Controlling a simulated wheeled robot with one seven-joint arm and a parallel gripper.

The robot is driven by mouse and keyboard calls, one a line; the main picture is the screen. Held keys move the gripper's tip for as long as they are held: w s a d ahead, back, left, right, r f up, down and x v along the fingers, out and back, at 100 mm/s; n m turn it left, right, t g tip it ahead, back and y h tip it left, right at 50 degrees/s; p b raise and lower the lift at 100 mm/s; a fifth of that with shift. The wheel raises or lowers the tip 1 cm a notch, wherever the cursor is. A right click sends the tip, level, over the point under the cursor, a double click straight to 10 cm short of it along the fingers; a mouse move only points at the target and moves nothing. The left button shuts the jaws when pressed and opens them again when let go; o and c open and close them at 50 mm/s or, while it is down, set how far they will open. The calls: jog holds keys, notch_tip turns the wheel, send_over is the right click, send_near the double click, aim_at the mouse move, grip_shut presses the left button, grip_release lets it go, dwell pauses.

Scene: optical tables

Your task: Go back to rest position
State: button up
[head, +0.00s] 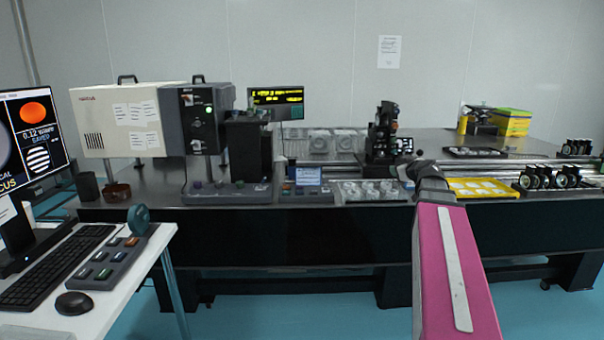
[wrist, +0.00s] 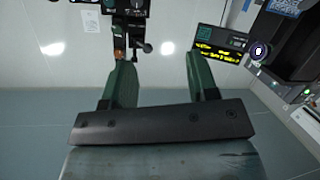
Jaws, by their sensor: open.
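My gripper (wrist: 160,68) shows in the wrist view as two green fingers spread wide apart on a dark bar. It is open, with nothing between the fingers. In the head view my pink arm (head: 452,265) reaches forward from the lower right to the front edge of the optical table (head: 345,212). The arm's grey end is close to the tray of clear round parts (head: 372,191) and the yellow tray (head: 480,188). The fingers cannot be made out clearly in the head view.
A black optical mount (head: 385,140) stands behind the arm's end. A grey instrument (head: 205,130) and a yellow-text display (head: 276,97) stand left of it. Black lens mounts (head: 548,178) stand at right. A white desk (head: 125,280) with keyboard (head: 55,265) fills the lower left.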

jog(key=s+a+f+m+g, duration=0.1)
jog(key=s+a+f+g, duration=0.25)
jog(key=f, duration=0.45)
jog(key=s+a+f+g, duration=0.2)
jog(key=a+f, duration=0.3)
jog(key=f, duration=0.2)
jog(key=s+a+f+m+g, duration=0.15)
jog(key=a+f, duration=0.25)
jog(key=f, duration=0.4)
jog(key=s+a+f+m+g+h, duration=0.1)
jog(key=s+a+f+g, duration=0.1)
jog(key=s+f+g, duration=0.2)
jog(key=s+a+f+m+g+h, duration=0.1)
jog(key=s+f+g, duration=0.3)
jog(key=s+f, duration=0.7)
jog(key=shift+s+a+f+m+h, duration=0.25)
jog(key=shift+s+a+m, duration=0.3)
jog(key=shift+a, duration=0.35)
